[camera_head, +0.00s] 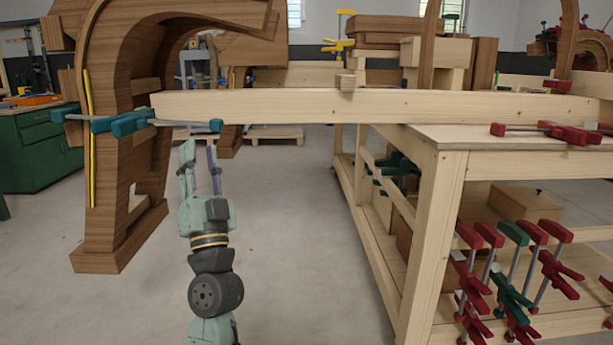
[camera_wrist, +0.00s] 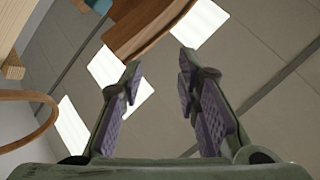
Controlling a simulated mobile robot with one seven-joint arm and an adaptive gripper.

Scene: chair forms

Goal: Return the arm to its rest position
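My gripper (camera_head: 200,168) is raised in front of the wooden form, a little below the long beam, with its fingers pointing up. In the wrist view the two purple-padded fingers of my gripper (camera_wrist: 160,100) stand wide apart with nothing between them. The wrist view looks up at the grey ceiling and bright light panels. My arm rises from the bottom of the head view, left of the workbench.
A pale wooden beam (camera_head: 270,105) runs from the brown form (camera_head: 105,120) to the workbench (camera_head: 450,143). A teal clamp (camera_head: 130,123) sits at its left end. Red clamps (camera_head: 550,131) lie on the bench. A green cabinet (camera_head: 40,150) stands left. Floor around my arm is clear.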

